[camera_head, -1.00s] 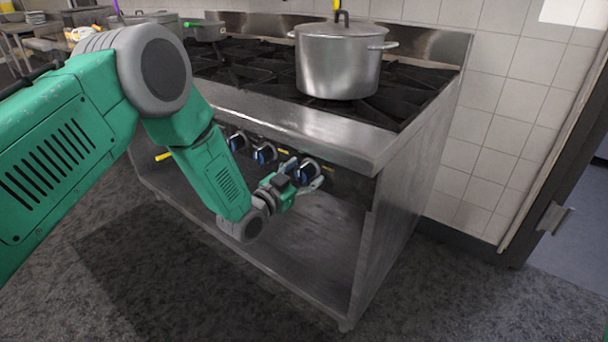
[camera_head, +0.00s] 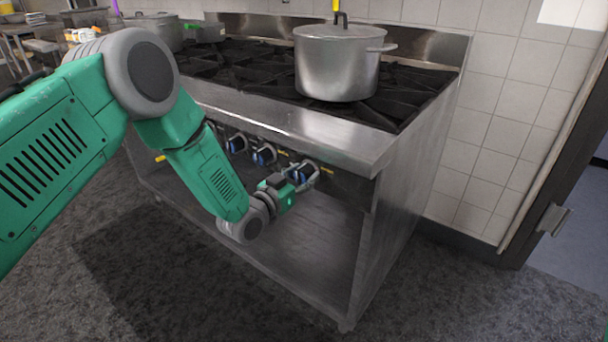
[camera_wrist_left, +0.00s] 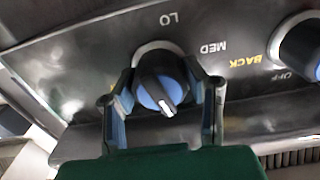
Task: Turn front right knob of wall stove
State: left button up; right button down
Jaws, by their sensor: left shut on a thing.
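The stove (camera_head: 330,143) has a row of blue-and-black knobs along its front panel. The rightmost visible knob (camera_head: 302,171) is partly covered by my left gripper (camera_head: 308,174). In the left wrist view this knob (camera_wrist_left: 158,82) sits between the two fingers of my left gripper (camera_wrist_left: 164,88), one finger on each side, and the gripper is shut on it. Its white pointer mark faces down in that view. The printed words LO and MED appear upside down around it. My right gripper is not in view.
A neighbouring knob (camera_wrist_left: 305,48) with yellow BACK lettering is beside it in the wrist view. A large lidded steel pot (camera_head: 337,63) stands on the black burner grates (camera_head: 240,72). An open lower shelf (camera_head: 300,250) lies beneath the panel. Floor is clear in front.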

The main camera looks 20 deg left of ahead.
pick_arm(q)
jog(key=n, duration=0.4)
jog(key=shift+a+n, duration=0.1)
jog(key=shift+n, duration=0.3)
jog(key=shift+f, duration=0.1)
jog(key=o, duration=1.1)
jog(key=shift+o, duration=0.2)
jog(key=shift+s+a, duration=0.1)
jog(key=v, duration=1.1)
jog(key=shift+s+a, duration=0.15)
jog(key=shift+s, duration=0.2)
